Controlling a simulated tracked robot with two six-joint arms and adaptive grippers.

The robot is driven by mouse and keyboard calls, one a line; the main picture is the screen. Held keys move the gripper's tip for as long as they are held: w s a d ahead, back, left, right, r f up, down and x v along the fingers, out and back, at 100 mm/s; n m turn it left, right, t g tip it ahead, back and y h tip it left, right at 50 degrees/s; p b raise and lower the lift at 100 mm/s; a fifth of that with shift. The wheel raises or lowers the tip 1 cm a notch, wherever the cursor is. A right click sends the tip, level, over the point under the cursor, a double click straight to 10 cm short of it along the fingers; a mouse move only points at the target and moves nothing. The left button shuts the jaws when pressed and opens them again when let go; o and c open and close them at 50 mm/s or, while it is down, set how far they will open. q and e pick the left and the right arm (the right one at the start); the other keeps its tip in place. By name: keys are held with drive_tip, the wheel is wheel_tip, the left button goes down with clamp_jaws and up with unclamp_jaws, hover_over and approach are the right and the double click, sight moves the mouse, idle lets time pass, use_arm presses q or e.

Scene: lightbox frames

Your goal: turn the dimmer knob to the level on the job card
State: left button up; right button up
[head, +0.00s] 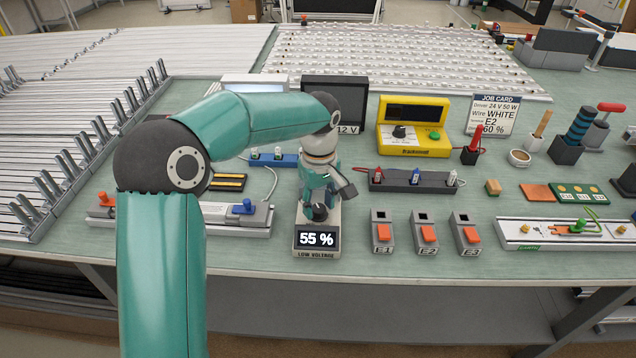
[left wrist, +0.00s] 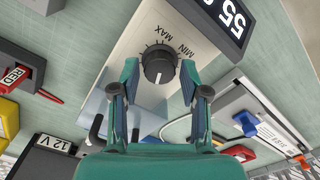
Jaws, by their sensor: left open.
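The dimmer (head: 317,252) is a light box at the front of the bench, its display reading 55 %. Its round black knob (left wrist: 159,64) shows in the left wrist view, with MIN and MAX marks beside it. My left gripper (head: 318,205) is above the knob, pointing down, and partly hides it in the head view. In the left wrist view the open fingers (left wrist: 159,80) stand one on each side of the knob, with a gap on both sides. My right gripper is out of view.
Switches E1 (head: 383,232), E2 (head: 424,232) and E3 (head: 466,233) stand close to the right of the dimmer. A dark terminal block (head: 415,181) and a yellow meter (head: 413,127) are behind. A light fixture with a blue clip (head: 243,208) lies to the left.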

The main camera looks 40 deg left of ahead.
sight(319, 208)
use_arm(q)
wheel_tip(319, 208, up, 11)
idle(0.4)
idle(0.4)
